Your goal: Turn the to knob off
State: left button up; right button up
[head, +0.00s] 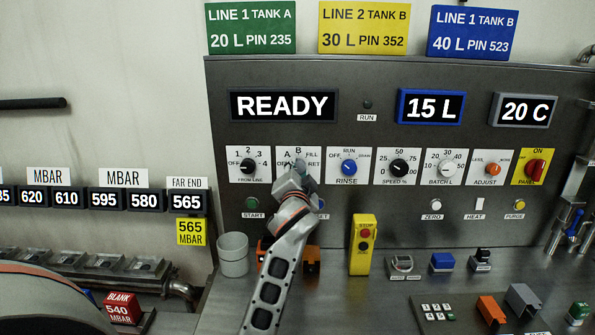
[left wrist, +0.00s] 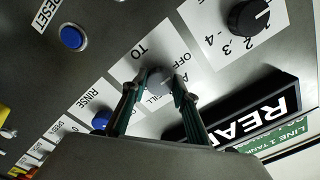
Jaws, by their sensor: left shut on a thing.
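The TO knob is a small grey dial (left wrist: 157,80) on a white plate in the left wrist view. The plate shows TO, OFF, A and FILL there, partly covered by the fingers. In the head view the plate (head: 298,154) is between the FROM LINE and RINSE plates, and my gripper hides the knob. My left gripper (head: 297,176) reaches up to the panel. In the left wrist view its fingers (left wrist: 156,83) are on either side of the knob, shut on it. I cannot tell clearly where the knob's pointer stands. My right gripper is not in view.
The black FROM LINE knob (head: 247,166) and blue RINSE knob (head: 349,167) are close on either side. Below are a green START button (head: 252,202) and a blue RESET button (left wrist: 72,37). A yellow stop box (head: 362,245) stands on the counter. The READY display (head: 283,105) is above.

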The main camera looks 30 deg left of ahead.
pick_arm(q)
jog(key=o, duration=1.1)
jog(key=v, duration=1.2)
jog(key=shift+s+f, duration=0.1)
